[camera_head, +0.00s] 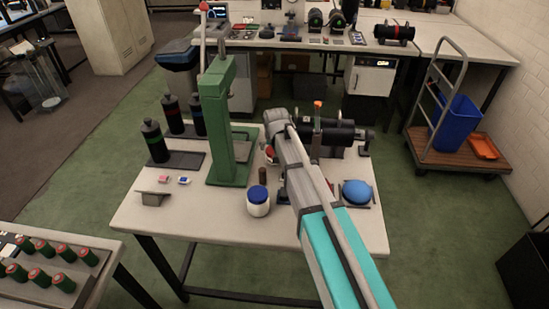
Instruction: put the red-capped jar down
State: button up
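A small red and white shape (270,153), which may be the red-capped jar, shows at the left edge of my arm above the white table (175,222). My arm hides most of it, and I cannot tell whether it touches the table. My arm reaches in from the bottom right, and its grey wrist end is just above and right of that shape. The fingers of my gripper are not clearly visible, so I cannot tell whether they are open or shut on it. A white jar with a blue cap (258,201) stands upright near the table's front.
A green press (220,120) stands left of my wrist, with several dark bottles (155,142) beyond. A dark horizontal cylinder (335,135) lies behind my arm; a blue dome (356,192) sits right. A small brown cylinder (262,175) stands behind the blue-capped jar.

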aim_at(273, 149)
jog(key=shift+b+x, duration=1.6)
jog(key=shift+x, duration=0.45)
jog(key=shift+s+d, duration=0.1)
jog(key=c, duration=1)
jog(key=shift+o, duration=0.2)
jog(key=shift+r, duration=0.1)
notch_tip(273, 149, up, 3)
jog(key=p, duration=0.2)
jog(key=shift+f+p, duration=0.2)
jog(key=shift+p, duration=0.2)
jog(key=s+d+r+p, duration=0.7)
jog(key=s+r+p, duration=0.3)
jog(key=s, duration=0.1)
jog(key=shift+s+d, duration=0.3)
jog(key=shift+s, duration=0.1)
